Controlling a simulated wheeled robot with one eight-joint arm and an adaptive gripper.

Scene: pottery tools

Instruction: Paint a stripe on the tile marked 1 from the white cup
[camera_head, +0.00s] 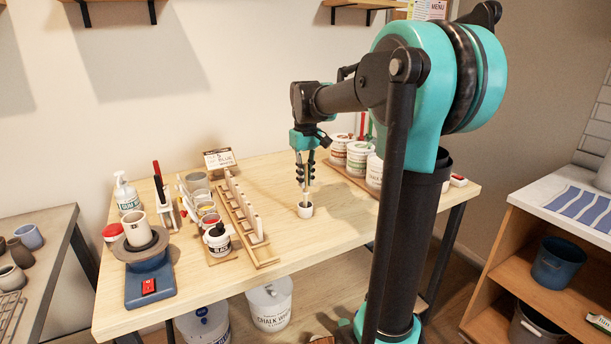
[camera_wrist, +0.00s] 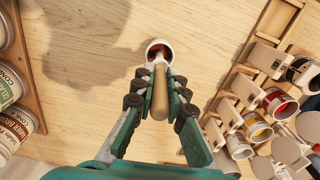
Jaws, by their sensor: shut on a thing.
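My gripper (camera_head: 306,182) points down over the table and is shut on a brush with a wooden handle (camera_wrist: 160,95). The brush runs down into a small white cup (camera_head: 305,211) standing on the bare table. In the wrist view the white cup (camera_wrist: 159,45) lies just beyond the fingertips, and the brush's lower end is inside its rim. The bristles are hidden. Several pale tiles (camera_head: 249,220) stand upright in a wooden rack (camera_head: 263,262) left of the cup. No number can be read on them.
Large labelled pots (camera_head: 359,158) stand on a board behind right. A banding wheel with a mug (camera_head: 137,229) is at the far left. Table around the white cup is clear.

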